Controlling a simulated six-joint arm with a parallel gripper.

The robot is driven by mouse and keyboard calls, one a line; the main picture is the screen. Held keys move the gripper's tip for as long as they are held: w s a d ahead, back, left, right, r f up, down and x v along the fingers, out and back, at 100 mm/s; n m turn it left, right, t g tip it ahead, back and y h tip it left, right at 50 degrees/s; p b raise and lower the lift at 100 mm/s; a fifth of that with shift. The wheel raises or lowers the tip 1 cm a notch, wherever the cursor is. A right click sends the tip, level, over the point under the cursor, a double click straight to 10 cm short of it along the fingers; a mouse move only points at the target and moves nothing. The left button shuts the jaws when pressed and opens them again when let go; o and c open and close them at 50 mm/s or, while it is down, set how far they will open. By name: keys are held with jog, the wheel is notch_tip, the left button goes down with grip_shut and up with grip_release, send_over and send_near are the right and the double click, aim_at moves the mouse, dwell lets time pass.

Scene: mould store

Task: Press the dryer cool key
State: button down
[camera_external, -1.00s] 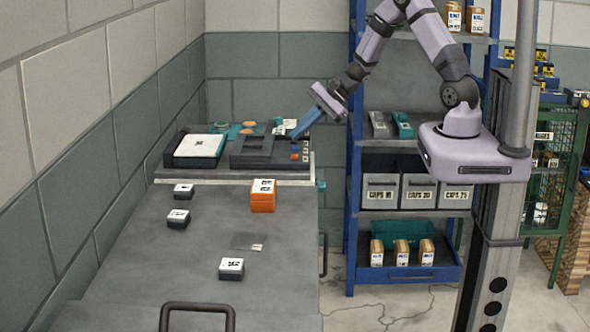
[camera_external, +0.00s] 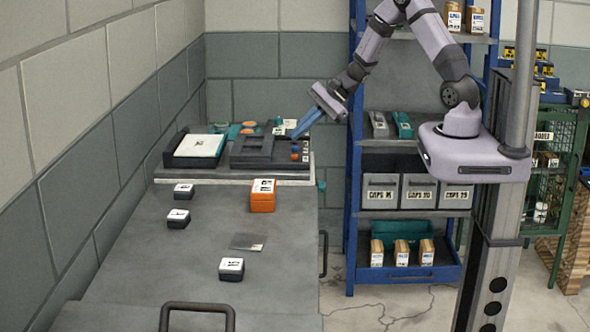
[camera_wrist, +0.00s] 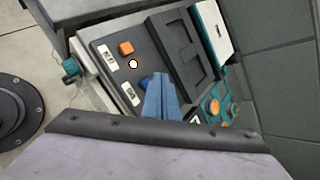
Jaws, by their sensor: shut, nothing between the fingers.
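The dryer (camera_external: 265,152) is a dark unit at the back of the grey bench, and it fills the middle of the wrist view (camera_wrist: 178,45). It has an orange key (camera_wrist: 125,47), a blue key (camera_wrist: 146,82) and a small glowing lamp (camera_wrist: 133,64) between them. White labels (camera_wrist: 106,55) (camera_wrist: 127,93) stand beside the keys; their print is too small to read surely. My gripper (camera_wrist: 160,97) is shut and empty, with blue fingers. It is over the dryer beside the blue key and partly covers it; I cannot tell whether they touch. It also shows in the external view (camera_external: 297,134).
A dark box with a white top (camera_external: 198,146) stands left of the dryer. An orange box (camera_external: 262,195) and several small dark boxes (camera_external: 231,268) lie on the bench in front. A blue shelf rack (camera_external: 352,190) stands to the right. Open bench lies between the boxes.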

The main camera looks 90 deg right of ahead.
jog(key=shift+f+b, duration=0.2)
jog(key=shift+b, duration=0.1)
jog(key=shift+f+b, duration=0.3)
jog(key=shift+b, duration=0.1)
jog(key=shift+f+b, duration=0.45)
jog(key=shift+b, duration=0.2)
dwell(1.0)
jog(key=shift+r, duration=0.1)
jog(key=shift+r+p, duration=0.65)
jog(key=shift+r, duration=0.25)
notch_tip(320, 180, up, 6)
jog(key=p, duration=0.4)
jog(key=shift+p, duration=0.3)
dwell(0.3)
